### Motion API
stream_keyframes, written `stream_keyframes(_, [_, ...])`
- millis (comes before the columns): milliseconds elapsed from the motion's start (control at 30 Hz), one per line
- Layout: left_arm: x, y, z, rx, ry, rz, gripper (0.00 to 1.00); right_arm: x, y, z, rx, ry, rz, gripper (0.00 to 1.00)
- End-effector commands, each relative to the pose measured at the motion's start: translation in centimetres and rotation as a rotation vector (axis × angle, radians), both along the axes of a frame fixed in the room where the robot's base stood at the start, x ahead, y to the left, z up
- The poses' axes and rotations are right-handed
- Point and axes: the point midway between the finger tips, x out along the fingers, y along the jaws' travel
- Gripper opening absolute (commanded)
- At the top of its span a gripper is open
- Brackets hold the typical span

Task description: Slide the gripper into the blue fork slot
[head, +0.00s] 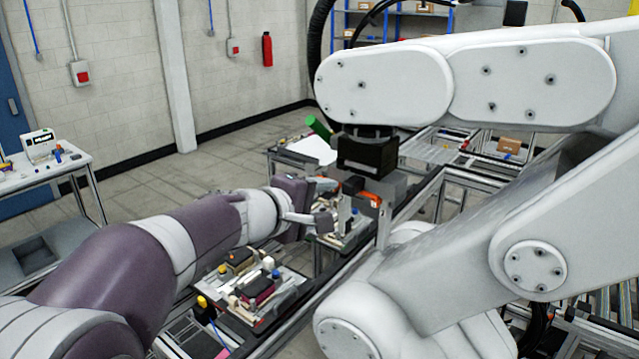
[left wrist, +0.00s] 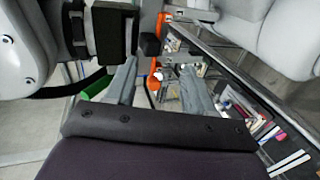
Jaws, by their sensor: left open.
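My left gripper (head: 318,207) reaches in from the left over the line of pallet fixtures. Its two grey fingers are apart and empty in the left wrist view (left wrist: 158,78). An orange part (left wrist: 154,76) shows beyond and between the fingers; I cannot tell whether they touch it. An orange part (head: 370,198) also shows just right of the gripper in the head view. I cannot make out a blue fork slot; it may be hidden or too small. My right gripper is not in view.
A large white jointed arm (head: 535,82) with a black block (head: 366,152) hangs close above the gripper. A loaded pallet fixture (head: 285,308) lies nearer on the line. A green cylinder (head: 318,127) sticks up behind. A white side table (head: 50,172) stands at left, with open floor between.

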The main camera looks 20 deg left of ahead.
Motion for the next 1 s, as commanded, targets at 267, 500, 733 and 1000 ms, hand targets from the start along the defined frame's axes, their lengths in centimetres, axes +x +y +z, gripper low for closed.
stream_keyframes(267, [2.1, -0.6, 0.5, -0.032, -0.022, 0.012, 0.53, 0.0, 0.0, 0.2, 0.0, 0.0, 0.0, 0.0])
stream_keyframes(500, [5.6, -1.9, -1.0, -0.03, -0.022, 0.01, 0.53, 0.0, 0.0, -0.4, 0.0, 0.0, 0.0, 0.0])
stream_keyframes(733, [7.8, -2.6, -1.4, -0.03, -0.022, 0.012, 0.53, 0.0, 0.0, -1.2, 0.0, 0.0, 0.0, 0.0])
stream_keyframes(1000, [8.4, -2.8, -1.5, -0.03, -0.022, 0.014, 0.53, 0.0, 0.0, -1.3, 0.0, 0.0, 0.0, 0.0])
